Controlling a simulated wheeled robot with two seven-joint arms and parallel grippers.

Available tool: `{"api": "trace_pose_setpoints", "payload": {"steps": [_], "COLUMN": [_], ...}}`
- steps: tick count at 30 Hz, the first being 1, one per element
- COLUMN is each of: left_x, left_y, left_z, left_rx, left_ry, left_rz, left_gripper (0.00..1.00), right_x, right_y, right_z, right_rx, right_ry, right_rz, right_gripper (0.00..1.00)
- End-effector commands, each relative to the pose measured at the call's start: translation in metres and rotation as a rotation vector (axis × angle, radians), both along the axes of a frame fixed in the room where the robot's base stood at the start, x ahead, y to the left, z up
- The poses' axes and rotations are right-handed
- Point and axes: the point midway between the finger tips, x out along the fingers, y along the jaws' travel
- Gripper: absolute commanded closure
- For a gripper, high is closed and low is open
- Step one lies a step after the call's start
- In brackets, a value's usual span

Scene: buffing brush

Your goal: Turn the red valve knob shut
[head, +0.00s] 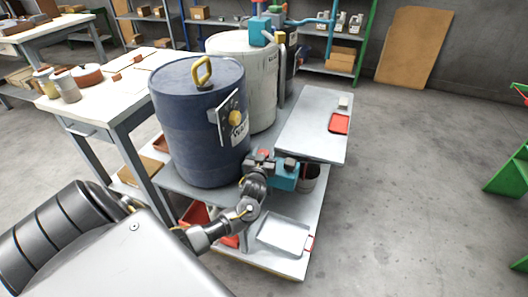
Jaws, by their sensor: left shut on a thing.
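My left arm comes in from the lower left and ends at the teal valve body (285,177), in front of the blue drum. My left gripper (262,163) is shut at the valve, and a small bit of the red valve knob (265,153) shows at its jaws. The fingers cover most of the knob, so its turn angle cannot be read. My right gripper is not in view.
The blue drum (195,125) with a yellow handle stands close beside my gripper, a white drum (250,80) behind it. A grey shelf plate (310,120) holds a red tray (340,123). A metal tray (284,236) lies below. Open floor is at right.

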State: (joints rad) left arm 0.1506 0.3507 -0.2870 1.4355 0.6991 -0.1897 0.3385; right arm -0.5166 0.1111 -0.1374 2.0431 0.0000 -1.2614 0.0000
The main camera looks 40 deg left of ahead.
Motion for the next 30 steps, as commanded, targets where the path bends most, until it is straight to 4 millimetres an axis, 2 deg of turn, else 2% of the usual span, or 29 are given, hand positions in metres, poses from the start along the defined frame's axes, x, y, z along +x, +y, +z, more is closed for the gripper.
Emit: {"api": "trace_pose_setpoints", "payload": {"steps": [18, 30], "left_x": [0.002, 0.002], "left_y": [-0.005, -0.007], "left_z": [0.001, 0.0], "left_rx": [0.002, 0.0], "left_ry": [0.0, -0.001], "left_rz": [-0.383, -0.465], "left_gripper": [0.8, 0.8], "right_x": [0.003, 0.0], "right_y": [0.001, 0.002], "right_z": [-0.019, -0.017], "right_rx": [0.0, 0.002], "right_ry": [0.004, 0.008], "right_rz": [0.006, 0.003], "right_gripper": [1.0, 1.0]}}
